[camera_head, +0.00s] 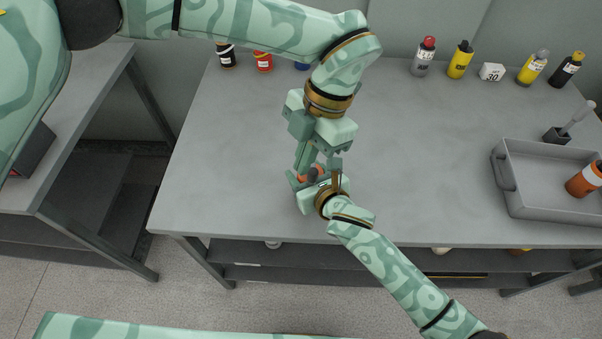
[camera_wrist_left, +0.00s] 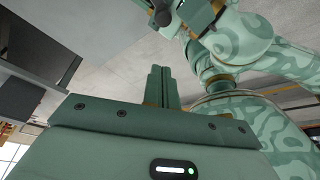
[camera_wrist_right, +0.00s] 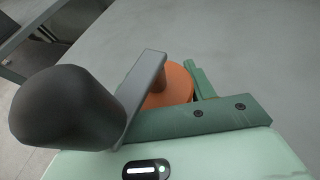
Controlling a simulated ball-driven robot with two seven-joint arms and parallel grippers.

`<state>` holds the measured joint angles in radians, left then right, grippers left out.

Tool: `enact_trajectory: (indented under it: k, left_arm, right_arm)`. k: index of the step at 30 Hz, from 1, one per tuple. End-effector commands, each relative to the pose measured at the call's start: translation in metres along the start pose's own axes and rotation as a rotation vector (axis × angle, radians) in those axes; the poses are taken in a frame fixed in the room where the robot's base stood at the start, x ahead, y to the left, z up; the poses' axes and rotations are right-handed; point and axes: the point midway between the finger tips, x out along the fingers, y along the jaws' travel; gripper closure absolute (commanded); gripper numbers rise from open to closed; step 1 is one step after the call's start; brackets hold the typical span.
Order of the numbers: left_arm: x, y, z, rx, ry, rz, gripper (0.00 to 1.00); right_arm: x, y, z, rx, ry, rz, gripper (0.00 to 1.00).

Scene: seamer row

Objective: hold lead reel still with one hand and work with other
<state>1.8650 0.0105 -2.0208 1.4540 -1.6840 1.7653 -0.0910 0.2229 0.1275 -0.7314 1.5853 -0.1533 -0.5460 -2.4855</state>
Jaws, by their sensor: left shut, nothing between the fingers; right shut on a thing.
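The lead reel (camera_head: 318,170) is a small orange piece above the table's front part. In the right wrist view the orange reel (camera_wrist_right: 175,88) carries a grey crank arm (camera_wrist_right: 143,92) with a dark rounded knob (camera_wrist_right: 65,108). My right gripper (camera_head: 312,178) is shut on the reel; the crank arm hides part of the grip. My left gripper (camera_head: 302,164) is shut and empty, its fingers pointing down close to the reel. Whether they touch it I cannot tell. The left wrist view shows the left fingers (camera_wrist_left: 162,87) together, with no reel visible.
The grey table (camera_head: 430,150) has free room around the grippers. A grey tray (camera_head: 505,190) holding an orange jar (camera_head: 582,182) stands at the right, with a dark holder (camera_head: 557,135) behind it. Several bottles and a white "30" block (camera_head: 491,72) line the back edge.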

Motion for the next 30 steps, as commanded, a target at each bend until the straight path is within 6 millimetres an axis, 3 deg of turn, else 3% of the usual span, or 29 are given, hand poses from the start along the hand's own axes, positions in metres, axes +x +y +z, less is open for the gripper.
enact_trajectory:
  k: [6, 15, 16, 18, 30]
  left_arm:
    - [-0.029, 0.001, 0.000, -0.001, 0.001, 0.000, 1.00]
    - [-0.034, 0.001, -0.001, 0.000, 0.003, -0.002, 1.00]
    - [-0.034, 0.001, -0.001, 0.000, 0.003, -0.002, 1.00]
    - [-0.034, 0.001, -0.001, 0.000, 0.003, -0.002, 1.00]
    - [-0.034, 0.001, -0.001, 0.000, 0.003, -0.002, 1.00]
  right_arm:
    - [0.000, -0.001, 0.000, 0.000, 0.000, -0.001, 0.73]
    - [0.000, -0.001, 0.000, -0.001, 0.001, -0.002, 0.73]
    - [0.000, -0.001, 0.000, -0.001, 0.001, -0.002, 0.44]
    - [0.000, -0.001, 0.000, -0.001, 0.001, -0.002, 0.24]
    - [-0.008, -0.001, -0.001, -0.001, 0.002, -0.002, 0.21]
